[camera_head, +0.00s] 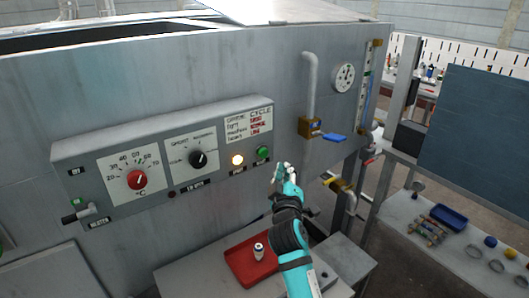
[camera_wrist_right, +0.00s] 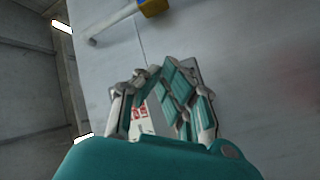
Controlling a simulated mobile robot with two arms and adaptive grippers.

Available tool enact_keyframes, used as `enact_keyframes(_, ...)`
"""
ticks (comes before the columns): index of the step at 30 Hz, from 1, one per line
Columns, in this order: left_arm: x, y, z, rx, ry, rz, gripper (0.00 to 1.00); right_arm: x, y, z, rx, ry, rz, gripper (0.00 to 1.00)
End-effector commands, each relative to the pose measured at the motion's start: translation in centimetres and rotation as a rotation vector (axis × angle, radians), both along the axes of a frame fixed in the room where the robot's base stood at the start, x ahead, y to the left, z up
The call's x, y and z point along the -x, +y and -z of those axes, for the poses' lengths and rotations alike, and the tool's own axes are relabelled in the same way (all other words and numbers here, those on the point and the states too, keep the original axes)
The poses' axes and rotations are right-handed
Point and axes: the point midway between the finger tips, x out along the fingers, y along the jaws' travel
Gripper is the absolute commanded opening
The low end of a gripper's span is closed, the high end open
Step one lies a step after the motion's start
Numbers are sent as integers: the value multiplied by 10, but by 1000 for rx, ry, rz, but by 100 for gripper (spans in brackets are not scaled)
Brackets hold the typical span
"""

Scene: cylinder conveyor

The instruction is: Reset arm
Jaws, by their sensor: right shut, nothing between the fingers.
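My right arm rises from the bottom of the head view. Its gripper (camera_head: 283,170) is shut and empty, in front of the machine's grey wall just right of the control panel (camera_head: 111,184). In the right wrist view the gripper (camera_wrist_right: 160,75) shows its fingers folded together, with nothing between them, against the grey wall. A bit of the red and white label shows behind them. My left gripper is not in view.
A red tray (camera_head: 238,270) holding a small white cylinder (camera_head: 258,250) stands on a grey table below the panel. A blue-handled valve (camera_head: 333,137) and pipes are right of my gripper. A side table (camera_head: 400,215) holds a blue tray (camera_head: 449,216) and several small parts.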

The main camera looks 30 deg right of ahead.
Motion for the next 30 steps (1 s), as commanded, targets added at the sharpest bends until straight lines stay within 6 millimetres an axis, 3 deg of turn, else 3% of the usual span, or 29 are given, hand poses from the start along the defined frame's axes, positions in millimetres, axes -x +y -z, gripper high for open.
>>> enact_keyframes(23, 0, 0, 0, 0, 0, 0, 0, 1, 0, 2, -4, 3, 0, 0)
enact_keyframes(26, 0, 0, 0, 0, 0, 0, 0, 11, 3, 19, -54, 35, -4, 0)
enact_keyframes(30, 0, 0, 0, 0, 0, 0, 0, 51, 20, 79, -249, 170, -22, 0)
